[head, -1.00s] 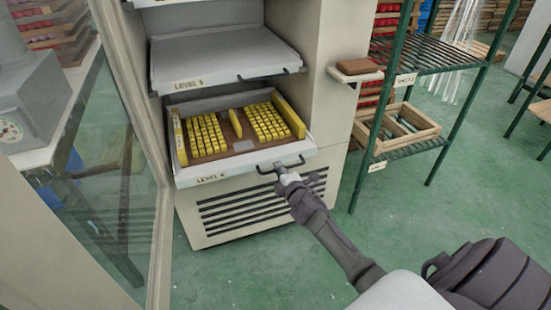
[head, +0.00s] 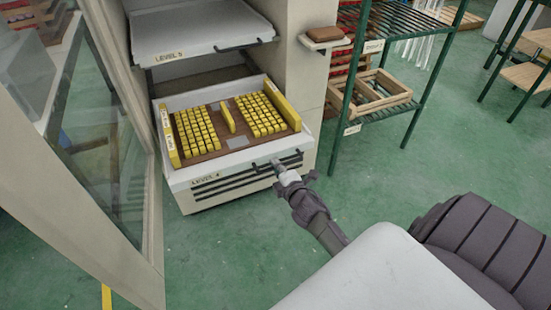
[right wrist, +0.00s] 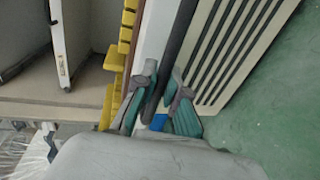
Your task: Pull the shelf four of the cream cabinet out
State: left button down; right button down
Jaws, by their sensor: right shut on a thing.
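The cream cabinet (head: 300,85) stands with its glass door (head: 90,140) swung open on the left. Its shelf labelled LEVEL 4 (head: 218,174) is pulled out past the cabinet front, holding a brown board with rows of yellow blocks and yellow bars. My right gripper (head: 280,170) is at the black handle (head: 264,164) on the shelf's front right. In the right wrist view, my right gripper's fingers (right wrist: 160,92) are closed around the dark handle bar (right wrist: 180,42). My left gripper is not in view.
The LEVEL 5 shelf (head: 203,47) is just above, with its own handle. A green rack (head: 345,100) with wooden frames stands right of the cabinet. A small side ledge (head: 322,42) holds a brown block. Green floor is open in front.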

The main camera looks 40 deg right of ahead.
jog(key=c, duration=1.2)
grip_release()
jog(key=shift+s, duration=0.2)
jog(key=v, duration=1.1)
jog(key=shift+s, duration=0.25)
jog(key=shift+a, duration=0.1)
